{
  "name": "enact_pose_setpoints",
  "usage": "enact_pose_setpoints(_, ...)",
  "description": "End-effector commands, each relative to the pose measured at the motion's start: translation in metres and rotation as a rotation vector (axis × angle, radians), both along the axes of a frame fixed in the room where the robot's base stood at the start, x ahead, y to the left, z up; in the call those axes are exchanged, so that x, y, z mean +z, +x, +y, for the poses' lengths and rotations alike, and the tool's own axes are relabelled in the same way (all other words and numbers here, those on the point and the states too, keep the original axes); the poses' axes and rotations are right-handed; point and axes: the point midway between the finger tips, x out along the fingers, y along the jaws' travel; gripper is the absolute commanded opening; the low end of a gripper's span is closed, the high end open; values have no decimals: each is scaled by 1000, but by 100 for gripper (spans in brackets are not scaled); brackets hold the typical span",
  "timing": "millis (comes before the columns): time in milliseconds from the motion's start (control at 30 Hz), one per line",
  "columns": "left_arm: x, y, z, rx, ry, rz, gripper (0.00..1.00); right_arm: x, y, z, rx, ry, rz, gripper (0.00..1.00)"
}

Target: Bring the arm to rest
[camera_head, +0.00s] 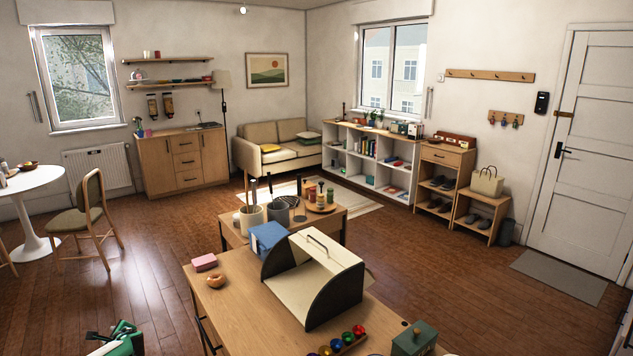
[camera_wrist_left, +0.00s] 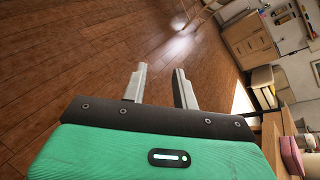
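My left gripper (camera_head: 98,343) is at the bottom left of the head view, partly cut off by the lower edge. Its green body shows, left of the wooden counter (camera_head: 235,312). In the left wrist view its two grey fingers (camera_wrist_left: 158,82) stand apart with nothing between them, over the brown plank floor. My right gripper shows in neither view.
A pink block (camera_head: 204,262), a doughnut (camera_head: 216,280) and a bread box (camera_head: 315,275) sit on the counter. A chair (camera_head: 85,215) and white round table (camera_head: 35,180) stand at the left. The floor (camera_head: 120,270) beyond the gripper is clear.

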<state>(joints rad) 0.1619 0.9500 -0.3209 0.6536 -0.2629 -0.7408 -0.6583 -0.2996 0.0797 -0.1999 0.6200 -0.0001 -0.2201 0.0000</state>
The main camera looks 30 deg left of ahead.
Motion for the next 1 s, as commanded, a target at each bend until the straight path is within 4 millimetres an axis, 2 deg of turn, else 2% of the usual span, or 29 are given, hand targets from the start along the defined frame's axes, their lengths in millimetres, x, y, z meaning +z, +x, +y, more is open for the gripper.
enact_pose_setpoints(33,-20,-23,0,9,-41,-43,29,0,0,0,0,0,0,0)
enact_pose_setpoints(200,-71,-91,-6,66,-190,-241,29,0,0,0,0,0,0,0)
enact_pose_setpoints(400,-105,-159,-12,160,-331,-440,29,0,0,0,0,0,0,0)
enact_pose_setpoints(533,-117,-199,-16,228,-405,-550,29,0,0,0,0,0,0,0)
enact_pose_setpoints(600,-146,-204,-43,254,-448,-562,29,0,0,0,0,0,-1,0)
enact_pose_setpoints(767,-206,-222,-105,309,-530,-556,29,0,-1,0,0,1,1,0)
enact_pose_setpoints(867,-245,-234,-155,349,-591,-551,29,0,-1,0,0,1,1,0)
enact_pose_setpoints(967,-286,-247,-213,394,-659,-546,29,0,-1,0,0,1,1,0)
enact_pose_setpoints(1000,-301,-251,-238,413,-687,-543,29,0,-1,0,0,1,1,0)
